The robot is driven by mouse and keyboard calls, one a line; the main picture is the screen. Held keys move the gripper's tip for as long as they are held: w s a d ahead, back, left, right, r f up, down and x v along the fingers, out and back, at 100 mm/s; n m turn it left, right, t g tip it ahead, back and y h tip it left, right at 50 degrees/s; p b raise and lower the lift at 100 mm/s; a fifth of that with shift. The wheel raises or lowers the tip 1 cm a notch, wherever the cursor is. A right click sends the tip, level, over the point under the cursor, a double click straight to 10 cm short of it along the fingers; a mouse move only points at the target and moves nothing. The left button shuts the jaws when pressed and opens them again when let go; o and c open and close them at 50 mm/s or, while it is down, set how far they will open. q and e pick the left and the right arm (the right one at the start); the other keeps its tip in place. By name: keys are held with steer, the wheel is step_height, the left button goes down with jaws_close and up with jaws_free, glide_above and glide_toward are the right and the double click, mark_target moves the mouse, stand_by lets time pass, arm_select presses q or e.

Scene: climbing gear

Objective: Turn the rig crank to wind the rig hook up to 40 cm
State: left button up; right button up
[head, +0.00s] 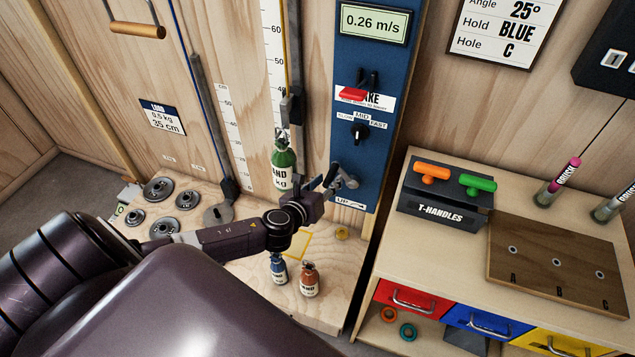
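The rig crank (346,180) is a small grey metal crank low on the blue rig panel (362,152), above an "UP" arrow label. My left gripper (331,182) is right at the crank, its fingers beside or around the handle; I cannot tell whether they are shut on it. A green sand bottle (284,166) hangs in front of the height scale (274,62), below the 40 mark. The rig hook is too small to make out at the bottle's top. My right gripper is out of view.
A blue bottle (278,269) and a brown bottle (309,280) stand on the wooden base below my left arm. Several grey discs (158,189) lie at left. The T-handles box (440,205) stands on the cabinet right of the panel. The panel display (375,23) reads 0.26 m/s.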

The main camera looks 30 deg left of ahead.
mark_target(330, 177)
arm_select(q)
steer(key=v, duration=0.8)
steer(key=shift+d, duration=0.1)
steer(key=shift+w+a+f+m+t+y+b, duration=0.2)
steer(key=shift+w+a+f+t+y+b, duration=0.4)
steer(key=shift+w+b, duration=1.7)
steer(key=shift+w+a+f+m+t+y+b, duration=0.2)
steer(key=shift+w+f+t+b, duration=0.75)
steer(key=shift+b, duration=2.3)
steer(key=shift+w+a+f+m+t+y+b, duration=0.3)
steer(key=shift+w+f+y+b, duration=0.45)
steer(key=shift+w+b, duration=1.75)
steer(key=shift+s+d+f+b, duration=0.1)
steer(key=shift+s+f+b, duration=0.05)
steer(key=shift+s+b, duration=0.15)
jaws_close()
